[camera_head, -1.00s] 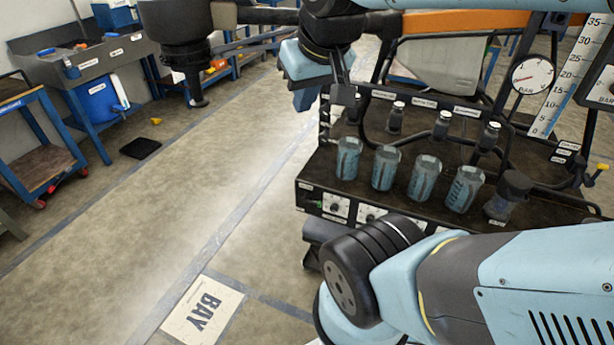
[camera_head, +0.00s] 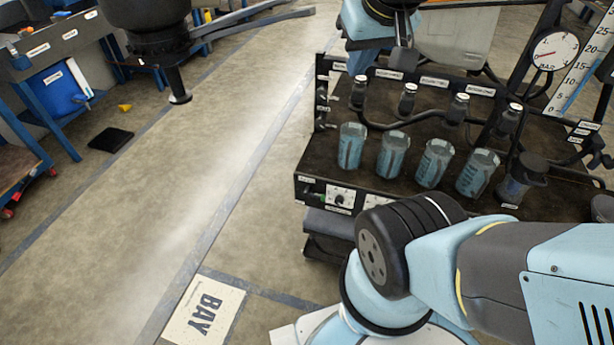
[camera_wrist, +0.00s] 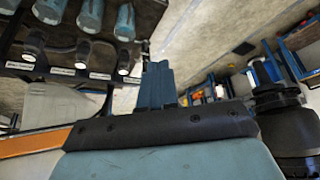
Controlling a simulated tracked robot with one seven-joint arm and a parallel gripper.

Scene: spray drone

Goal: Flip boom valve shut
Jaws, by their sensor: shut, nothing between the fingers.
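My gripper (camera_wrist: 157,86) shows in the wrist view as two blue fingers pressed together with nothing between them. It is in the air, apart from the black bench-like rig. In the head view my wrist is at the top, above the rig's back row, and the fingertips are hard to make out. The rig (camera_head: 325,188) carries black valve-like fittings (camera_head: 408,98) with pale caps along a black hose, behind a row of clear blue-tinted cups (camera_head: 393,155). I cannot tell which part is the boom valve; its lever is not recognisable in either view.
A black drone motor and nozzle (camera_head: 178,85) hang at upper left. A round pressure gauge (camera_head: 557,50) stands at the right behind the rig. Blue workbenches line the left. A black pad (camera_head: 110,140) lies on the floor. The floor around the BAY sign (camera_head: 203,312) is clear.

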